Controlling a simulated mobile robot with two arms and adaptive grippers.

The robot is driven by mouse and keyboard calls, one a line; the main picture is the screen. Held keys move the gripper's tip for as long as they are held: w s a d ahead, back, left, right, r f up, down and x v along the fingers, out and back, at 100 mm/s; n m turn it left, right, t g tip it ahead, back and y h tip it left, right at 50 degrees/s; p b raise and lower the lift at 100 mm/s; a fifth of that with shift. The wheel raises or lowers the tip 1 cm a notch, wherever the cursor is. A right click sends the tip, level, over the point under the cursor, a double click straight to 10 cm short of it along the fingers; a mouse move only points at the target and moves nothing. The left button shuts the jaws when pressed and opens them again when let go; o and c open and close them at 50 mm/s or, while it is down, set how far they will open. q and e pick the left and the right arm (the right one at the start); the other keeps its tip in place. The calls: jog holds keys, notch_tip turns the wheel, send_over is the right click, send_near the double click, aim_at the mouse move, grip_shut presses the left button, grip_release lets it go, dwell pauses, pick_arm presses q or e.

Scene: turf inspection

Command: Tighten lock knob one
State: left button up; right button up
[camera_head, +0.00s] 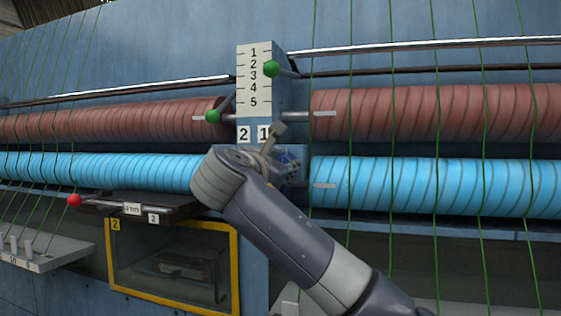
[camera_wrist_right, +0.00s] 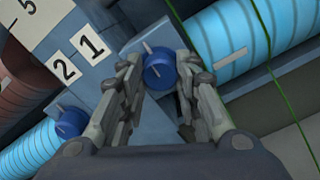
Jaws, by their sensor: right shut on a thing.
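A second blue knob (camera_wrist_right: 71,122) with a pale line sits lower left, below the "2" label (camera_wrist_right: 64,68), apart from the fingers. In the head view my right gripper (camera_head: 278,150) is at the housing, and my wrist hides much of the knob area. My left gripper is not in view.
Red rollers (camera_head: 420,112) and light-blue rollers (camera_head: 420,187) run either side of the housing, with green cords across them. A numbered scale plate (camera_head: 254,107) and green-ball levers (camera_head: 271,69) stand above. A red-ball lever (camera_head: 74,200) and a yellow-framed window (camera_head: 234,270) are lower left.

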jog(key=shift+r+n, duration=0.1)
jog(key=shift+n, duration=0.2)
jog(key=o, duration=1.1)
jog(key=shift+s+a, duration=0.1)
jog(key=shift+s, duration=0.05)
jog(key=v, duration=1.2)
jog(key=shift+r, duration=0.1)
